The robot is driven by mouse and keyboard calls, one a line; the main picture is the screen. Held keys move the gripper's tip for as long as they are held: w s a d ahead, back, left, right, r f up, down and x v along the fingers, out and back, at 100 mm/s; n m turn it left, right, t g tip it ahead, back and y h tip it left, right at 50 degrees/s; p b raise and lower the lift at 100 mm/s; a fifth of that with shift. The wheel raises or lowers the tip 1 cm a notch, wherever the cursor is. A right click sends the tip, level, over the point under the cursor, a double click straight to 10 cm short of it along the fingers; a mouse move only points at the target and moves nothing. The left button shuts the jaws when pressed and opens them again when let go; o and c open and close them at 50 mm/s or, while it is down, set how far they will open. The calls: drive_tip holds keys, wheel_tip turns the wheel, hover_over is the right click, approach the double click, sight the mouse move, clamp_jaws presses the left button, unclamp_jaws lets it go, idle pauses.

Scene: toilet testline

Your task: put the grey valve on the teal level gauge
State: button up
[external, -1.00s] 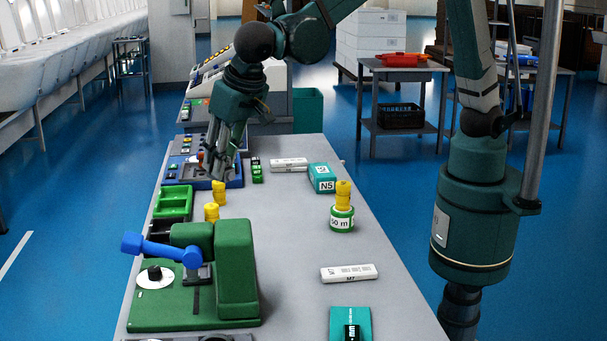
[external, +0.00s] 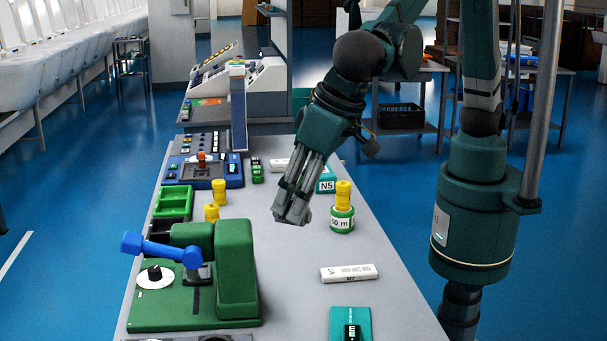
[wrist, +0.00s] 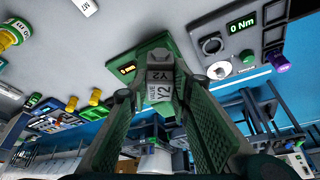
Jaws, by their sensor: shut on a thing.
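The grey valve (wrist: 160,85), with white Y2 labels, is held between the fingers of my gripper (wrist: 158,100). In the external view my gripper (external: 291,215) hangs above the grey bench, left of the green roll, and the valve is hard to tell from the fingers. The teal level gauge (external: 341,317) lies flat at the near end of the bench, with a black display, cut off by the picture's bottom edge.
A green roll with a yellow knob (external: 342,219) and a white block (external: 348,272) stand on the bench's right side. A green machine with a blue lever (external: 235,270) rises at the left. A teal N5 box (external: 327,185) is behind. The bench between machine and white block is clear.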

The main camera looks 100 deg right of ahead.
drive_tip(key=s+a+n, duration=0.2)
drive_tip(key=s+a, duration=0.8)
drive_tip(key=s, duration=0.1)
wheel_tip(320, 180, down, 11)
drive_tip(key=shift+w, duration=0.35)
drive_tip(key=shift+a+f, duration=0.1)
approach(345, 334)
drive_tip(key=shift+w+d+f, duration=0.35)
drive_tip(key=shift+w+d, duration=0.15)
drive_tip(key=shift+w, duration=0.2)
drive_tip(key=shift+f, duration=0.1)
drive_tip(key=shift+f+b, duration=0.45)
drive_tip(key=shift+f, duration=1.3)
drive_tip(key=shift+f, duration=0.15)
